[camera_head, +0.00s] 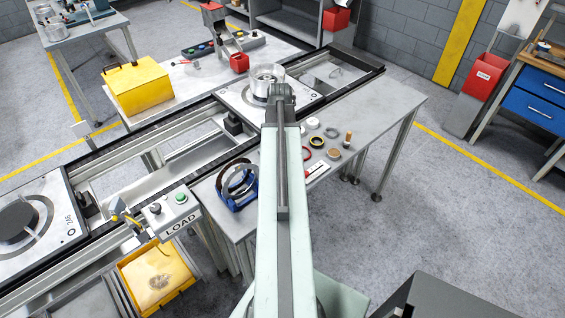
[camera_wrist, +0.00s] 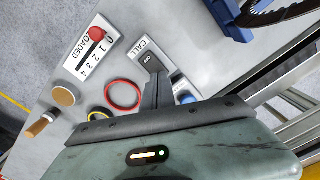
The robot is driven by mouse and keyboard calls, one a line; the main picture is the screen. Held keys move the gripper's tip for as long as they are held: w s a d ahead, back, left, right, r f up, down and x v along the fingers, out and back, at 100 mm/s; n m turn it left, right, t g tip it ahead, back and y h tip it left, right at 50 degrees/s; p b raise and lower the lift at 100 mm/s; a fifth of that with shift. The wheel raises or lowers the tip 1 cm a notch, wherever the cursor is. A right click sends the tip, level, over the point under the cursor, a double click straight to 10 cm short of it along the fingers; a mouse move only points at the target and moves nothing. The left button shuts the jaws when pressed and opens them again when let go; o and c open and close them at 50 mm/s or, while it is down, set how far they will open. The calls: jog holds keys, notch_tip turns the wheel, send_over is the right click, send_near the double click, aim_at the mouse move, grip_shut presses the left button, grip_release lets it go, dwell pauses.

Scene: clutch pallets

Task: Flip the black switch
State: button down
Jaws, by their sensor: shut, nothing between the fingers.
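A white plate marked CALL (camera_wrist: 143,50) lies on the grey table in the wrist view, with a small black switch (camera_wrist: 152,64) on it. My gripper (camera_wrist: 157,78) is shut and empty, its fingertips overlapping the near end of the plate, just below the switch in the picture. I cannot tell whether they touch it, and they hide part of the plate. In the head view my arm covers this spot, and the fingers do not show. A LOAD box (camera_head: 168,213) there carries a black knob (camera_head: 155,208) and a green button (camera_head: 181,197).
A LOADED counter plate with a red knob (camera_wrist: 96,34), a red ring (camera_wrist: 122,95), a yellow ring (camera_wrist: 99,114) and a tan disc (camera_wrist: 64,96) lie near my gripper. A blue part (camera_wrist: 186,98) is right beside the fingers. A blue stand (camera_head: 239,187) is left of my arm.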

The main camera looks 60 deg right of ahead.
jog(key=shift+f+b, duration=0.95)
dwell(0.6)
jog(key=shift+r, duration=0.1)
notch_tip(320, 180, up, 7)
jog(key=p, duration=0.7)
